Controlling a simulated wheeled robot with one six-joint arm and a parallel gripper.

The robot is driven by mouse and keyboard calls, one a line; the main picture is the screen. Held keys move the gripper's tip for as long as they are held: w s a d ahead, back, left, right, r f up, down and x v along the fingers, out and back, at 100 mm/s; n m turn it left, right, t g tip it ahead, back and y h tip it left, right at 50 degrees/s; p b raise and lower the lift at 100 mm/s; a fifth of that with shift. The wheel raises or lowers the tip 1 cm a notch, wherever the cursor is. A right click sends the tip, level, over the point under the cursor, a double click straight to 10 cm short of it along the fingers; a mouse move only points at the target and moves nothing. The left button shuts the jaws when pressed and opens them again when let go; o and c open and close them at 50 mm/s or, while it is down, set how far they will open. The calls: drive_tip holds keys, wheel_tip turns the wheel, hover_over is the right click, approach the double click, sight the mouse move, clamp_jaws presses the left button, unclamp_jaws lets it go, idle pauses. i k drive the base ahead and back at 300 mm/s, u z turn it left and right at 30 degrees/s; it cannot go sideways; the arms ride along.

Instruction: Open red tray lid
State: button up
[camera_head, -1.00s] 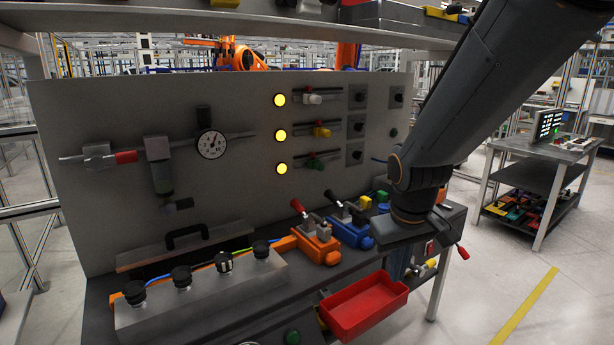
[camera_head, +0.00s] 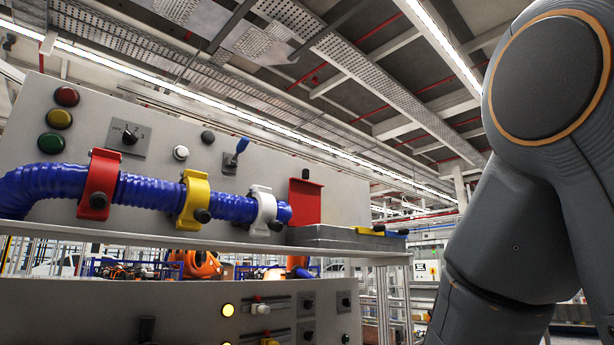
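A red flat panel (camera_head: 305,204) stands upright on the upper shelf, at the right end of the grey back panel. A small dark part sits at its top edge. A flat grey tray-like box (camera_head: 345,238) lies at its foot; I cannot tell whether the two are joined. The inside of the box is hidden from this low angle. My gripper is out of view; only my thick grey arm shows, filling the right side of the picture.
A blue corrugated hose (camera_head: 145,190) runs along the panel through red (camera_head: 98,185), yellow (camera_head: 193,200) and white (camera_head: 263,210) clamps. A blue-tipped lever (camera_head: 236,152) sticks out above it. Yellow and black handles (camera_head: 380,231) lie on the box. The shelf edge (camera_head: 200,240) runs below.

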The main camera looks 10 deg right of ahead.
sight(304, 196)
drive_tip(key=u, duration=0.45)
drive_tip(key=k, duration=0.15)
drive_tip(key=z, duration=1.3)
drive_tip(key=i, duration=1.05)
drive_tip(key=u, duration=0.7)
